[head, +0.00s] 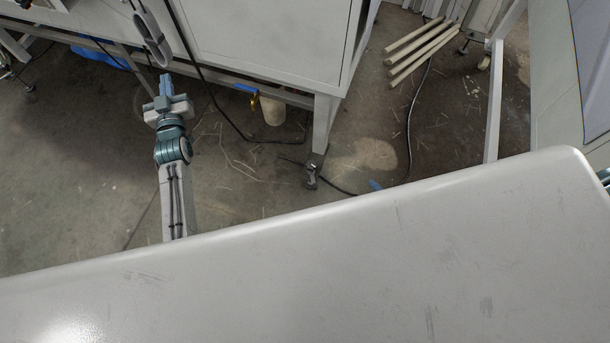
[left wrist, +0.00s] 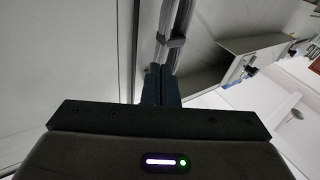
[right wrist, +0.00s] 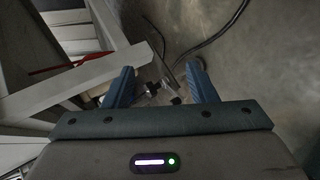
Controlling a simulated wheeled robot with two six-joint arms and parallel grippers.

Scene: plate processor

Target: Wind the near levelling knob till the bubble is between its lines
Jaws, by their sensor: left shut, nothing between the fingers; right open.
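My left gripper (head: 166,86) is shut and empty, just below a grey looped fitting (head: 151,38) on the white cabinet's front. In the left wrist view its closed fingers (left wrist: 160,84) point toward grey strands with a clip (left wrist: 172,42). My right gripper (right wrist: 160,88) is open; its blue fingers stand apart. Beyond them, near the foot of a pale frame, is a small dark and metal fitting (right wrist: 153,89); I cannot tell whether it is the near levelling knob. A metal foot (head: 313,177) shows under the cabinet leg. I cannot make out any bubble or its lines.
The white cabinet (head: 265,40) stands at the back on a leg (head: 322,125). Dark cables (head: 408,120) and several pale bars (head: 420,50) lie on the floor. A broad pale surface (head: 400,260) fills the bottom. A white post (head: 493,100) stands at right.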

